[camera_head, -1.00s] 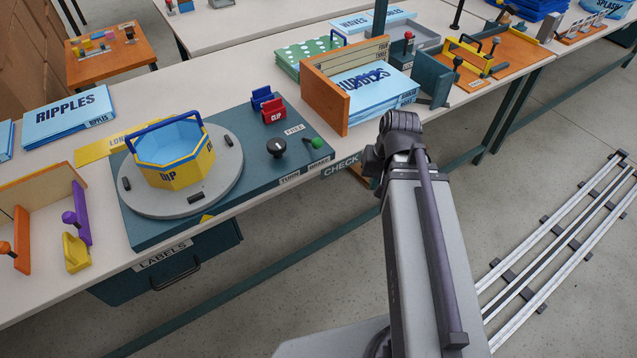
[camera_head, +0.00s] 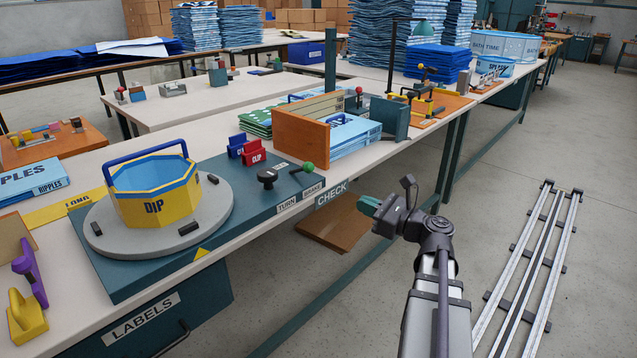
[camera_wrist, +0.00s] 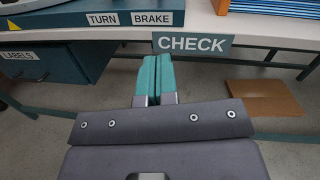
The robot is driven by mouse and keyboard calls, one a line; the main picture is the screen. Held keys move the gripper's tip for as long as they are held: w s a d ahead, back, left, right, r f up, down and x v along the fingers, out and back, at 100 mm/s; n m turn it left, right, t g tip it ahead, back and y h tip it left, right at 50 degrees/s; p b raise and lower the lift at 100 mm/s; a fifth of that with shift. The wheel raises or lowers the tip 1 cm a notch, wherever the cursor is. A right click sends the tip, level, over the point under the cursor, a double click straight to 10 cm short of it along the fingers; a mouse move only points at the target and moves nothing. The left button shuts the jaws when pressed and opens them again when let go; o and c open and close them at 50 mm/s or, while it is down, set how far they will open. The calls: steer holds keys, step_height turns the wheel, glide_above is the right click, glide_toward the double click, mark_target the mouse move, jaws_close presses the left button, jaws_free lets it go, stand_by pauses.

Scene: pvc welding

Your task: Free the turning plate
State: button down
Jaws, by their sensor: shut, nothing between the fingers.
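The round grey turning plate (camera_head: 108,236) sits on a teal base (camera_head: 140,282) at the left of the bench. A yellow and blue tub marked DIP (camera_head: 155,205) stands on it. Right of the plate on the base are a black knob (camera_head: 267,177) above the TURN label and a green-tipped brake lever (camera_head: 306,168) above the BRAKE label. My gripper (camera_head: 369,206) is in front of the bench edge, right of the lever and apart from it. In the wrist view its teal fingers (camera_wrist: 154,78) are together and empty, below the CHECK sign (camera_wrist: 192,43). The lever is out of the wrist view.
Blue and red clips (camera_head: 252,155) stand on the back of the base. A wooden-walled holder (camera_head: 300,140) with blue sheets is right of the lever. A brown board (camera_head: 338,222) lies low under the bench. The floor between bench and rails (camera_head: 525,270) is clear.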

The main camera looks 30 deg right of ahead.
glide_toward(300, 170)
steer(key=f, duration=0.1)
steer(key=w+f, duration=0.1)
steer(key=f, duration=0.1)
steer(key=shift+d+p, duration=0.15)
steer(key=shift+p, duration=0.15)
steer(key=r+p, duration=0.1)
steer(key=w+a+r+p, duration=0.1)
steer(key=shift+w+a+r+p, duration=0.1)
steer(key=shift+w+r+p, duration=0.15)
steer(key=shift+r+p, duration=0.05)
steer(key=shift+w+a+r, duration=0.2)
steer(key=shift+w+a, duration=0.1)
steer(key=shift+w, duration=0.05)
steer(key=shift+p, duration=0.3)
